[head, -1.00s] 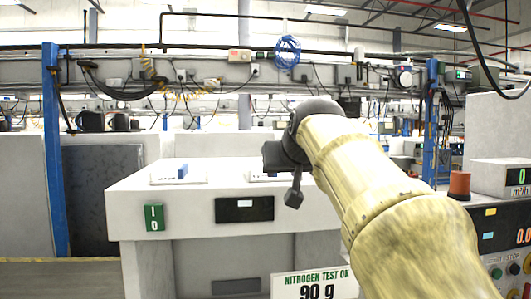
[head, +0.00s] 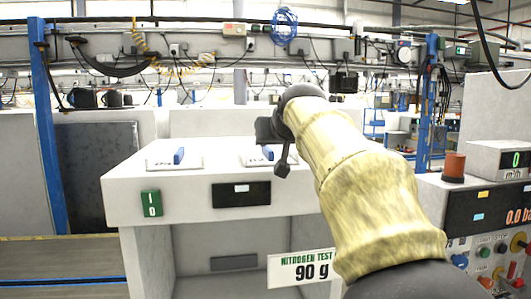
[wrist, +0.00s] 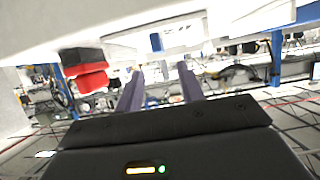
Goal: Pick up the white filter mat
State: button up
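I cannot clearly pick out a white filter mat. Two thin white plates lie on the white station top (head: 220,148), a left plate (head: 195,164) and a right plate (head: 252,160), each with a blue block on it. I cannot tell if either is the mat. The right plate is partly hidden by my arm. My gripper (wrist: 160,88) shows in the wrist view with its two purple-grey fingers apart and nothing seen between them.
A control console (head: 490,215) with an orange cylinder (head: 454,166) and a meter box (head: 500,160) stands at the right. A "90 g" sign (head: 300,268) hangs at the station's front. A blue post (head: 48,130) stands at the left.

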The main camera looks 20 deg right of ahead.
aim_at(268, 148)
jog(key=p+x, duration=0.1)
jog(key=x, duration=0.4)
jog(key=shift+d, duration=0.1)
jog(key=shift+w, duration=0.15)
jog(key=shift+s, duration=0.3)
jog(key=shift+p+x, duration=1.5)
jog(key=shift+x, duration=1.2)
jog(key=shift+r, duration=0.1)
grip_shut()
